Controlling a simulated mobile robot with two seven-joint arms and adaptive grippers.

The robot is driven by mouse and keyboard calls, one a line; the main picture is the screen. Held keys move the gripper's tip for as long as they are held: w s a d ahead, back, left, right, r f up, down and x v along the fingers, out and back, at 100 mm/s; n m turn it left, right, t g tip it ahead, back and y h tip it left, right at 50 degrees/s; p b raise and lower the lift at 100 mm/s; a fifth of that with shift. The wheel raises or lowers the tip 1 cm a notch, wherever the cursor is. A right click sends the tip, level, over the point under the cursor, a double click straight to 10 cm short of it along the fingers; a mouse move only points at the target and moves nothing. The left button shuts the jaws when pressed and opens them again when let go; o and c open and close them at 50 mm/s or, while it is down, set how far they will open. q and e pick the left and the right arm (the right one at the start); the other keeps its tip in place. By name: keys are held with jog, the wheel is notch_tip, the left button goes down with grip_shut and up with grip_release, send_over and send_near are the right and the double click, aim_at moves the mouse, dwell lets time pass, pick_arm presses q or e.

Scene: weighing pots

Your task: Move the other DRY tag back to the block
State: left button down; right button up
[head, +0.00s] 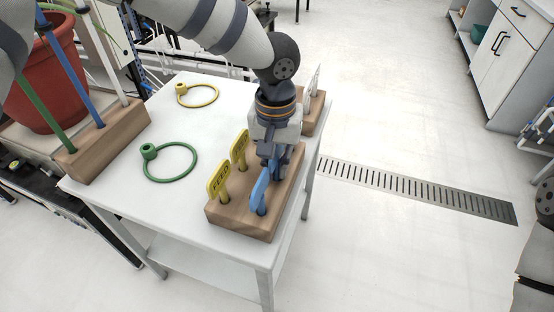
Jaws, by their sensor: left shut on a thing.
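A wooden block (240,222) stands at the front right of the white table. Two yellow FEED tags, the near one (218,182) and the far one (239,150), stand upright in its left side. A blue tag (259,192) stands at its front right, with its lettering not readable from here. My left gripper (271,160) points down over the back right of the block, just behind this blue tag. It is shut on a tag that its fingers mostly hide; I cannot tell whether that tag's foot is in the block. My right gripper is out of view.
A second wooden block (313,118) with white tags stands behind my gripper. A green ring (176,178) and a yellow ring (197,104) lie on the table. A long block (104,145) with upright rods and a red pot (58,80) are at the left.

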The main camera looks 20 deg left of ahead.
pick_arm(q)
jog(key=shift+f, duration=0.2)
jog(key=c, duration=1.6)
grip_release()
notch_tip(320, 180, up, 12)
jog(key=shift+r, duration=0.1)
